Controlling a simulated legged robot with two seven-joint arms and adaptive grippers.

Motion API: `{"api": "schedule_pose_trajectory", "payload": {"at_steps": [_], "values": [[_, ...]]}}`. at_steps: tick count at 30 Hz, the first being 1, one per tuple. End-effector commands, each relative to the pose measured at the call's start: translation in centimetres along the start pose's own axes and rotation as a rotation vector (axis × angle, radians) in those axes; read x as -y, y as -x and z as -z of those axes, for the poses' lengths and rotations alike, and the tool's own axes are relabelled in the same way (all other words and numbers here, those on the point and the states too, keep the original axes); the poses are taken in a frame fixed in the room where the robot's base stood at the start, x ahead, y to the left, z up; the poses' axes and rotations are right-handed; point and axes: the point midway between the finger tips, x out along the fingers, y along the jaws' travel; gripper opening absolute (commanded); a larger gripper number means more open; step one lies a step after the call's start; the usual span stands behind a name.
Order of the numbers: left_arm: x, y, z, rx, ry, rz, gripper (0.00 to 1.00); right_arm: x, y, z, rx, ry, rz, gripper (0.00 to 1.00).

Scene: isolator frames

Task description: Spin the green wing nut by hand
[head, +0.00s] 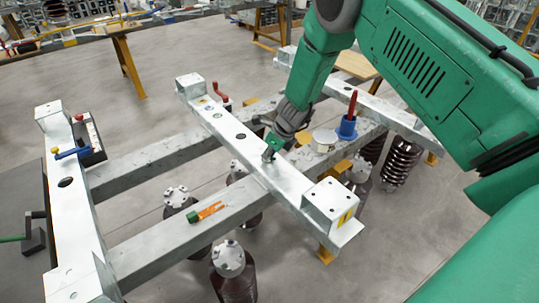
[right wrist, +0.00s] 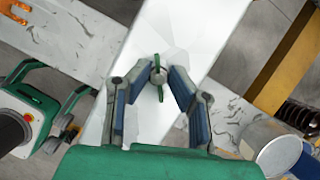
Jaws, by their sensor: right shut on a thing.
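The green wing nut (right wrist: 160,92) sits on a bolt on the white crossbeam (right wrist: 150,45), with its green wings showing between my fingers in the right wrist view. My right gripper (right wrist: 158,76) is shut on it, one blue-padded finger on each side. In the head view my right gripper (head: 269,154) reaches down to the middle crossbeam (head: 238,140) and its fingers hide most of the nut. My left gripper is not in view.
A white can (head: 323,140) and a blue holder (head: 346,128) with a red-handled tool stand right of my gripper. An orange-and-green tool (head: 207,212) lies on the lower beam. Brown insulators (head: 401,160) hang beneath the frame. A raised box (head: 330,203) stands on the crossbeam's near end.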

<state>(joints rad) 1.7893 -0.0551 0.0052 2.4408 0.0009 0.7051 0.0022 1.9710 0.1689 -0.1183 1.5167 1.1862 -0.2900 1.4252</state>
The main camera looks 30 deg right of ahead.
Motion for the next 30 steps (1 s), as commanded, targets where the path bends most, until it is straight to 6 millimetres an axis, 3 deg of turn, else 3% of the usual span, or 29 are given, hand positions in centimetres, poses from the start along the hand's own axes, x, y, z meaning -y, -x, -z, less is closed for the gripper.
{"api": "schedule_pose_trajectory", "payload": {"at_steps": [18,19,22,30], "values": [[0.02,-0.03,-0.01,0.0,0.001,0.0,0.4,0.36,-0.12,0.68,-0.011,-0.003,0.008,0.0],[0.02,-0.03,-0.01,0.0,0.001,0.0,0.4,0.37,-0.12,0.69,-0.011,-0.003,0.008,0.28],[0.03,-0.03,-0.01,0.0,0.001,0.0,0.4,0.38,-0.11,0.63,-0.01,-0.003,0.008,0.63],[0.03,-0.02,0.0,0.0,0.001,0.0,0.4,0.35,-0.01,0.43,-0.007,-0.002,0.009,0.63]]}}
